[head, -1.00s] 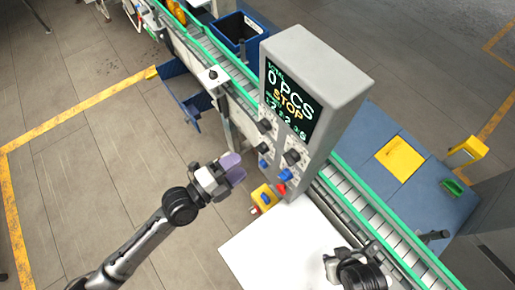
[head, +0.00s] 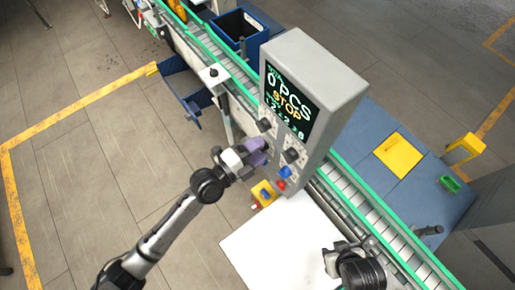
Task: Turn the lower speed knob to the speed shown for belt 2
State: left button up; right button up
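The grey control box (head: 338,84) stands over the conveyor. Its dark screen (head: 288,103) reads "0 PCS" and "STOP"; the row of small belt figures below is too small to read surely. A black upper knob (head: 264,125) shows on the panel's left side, and another black knob (head: 291,155) to the right. The lower left knob is mostly hidden behind my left gripper (head: 257,151). The purple fingertips are at that knob; I cannot tell whether they touch or grip it. My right gripper (head: 348,252) is open and empty over the white table.
A blue button (head: 285,172) and a red one (head: 281,185) sit just below the knobs. A yellow box (head: 263,193) is below the panel. The white tabletop (head: 270,250) is bare. The green-edged conveyor (head: 375,218) runs behind it. Open floor lies left.

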pick_arm(q)
jog(key=c, duration=0.8)
jog(key=shift+o, duration=0.2)
jog(key=shift+w+a+n+p, duration=0.1)
jog(key=shift+n+p, duration=0.1)
jog(key=shift+n, duration=4.7)
jog(key=shift+w+a+n+p, duration=0.1)
jog(key=shift+n+p, duration=0.15)
jog(key=shift+n, duration=4.65)
jog(key=shift+w+a+n+p, duration=0.1)
jog(key=shift+n+p, duration=0.1)
jog(key=shift+n, duration=5)
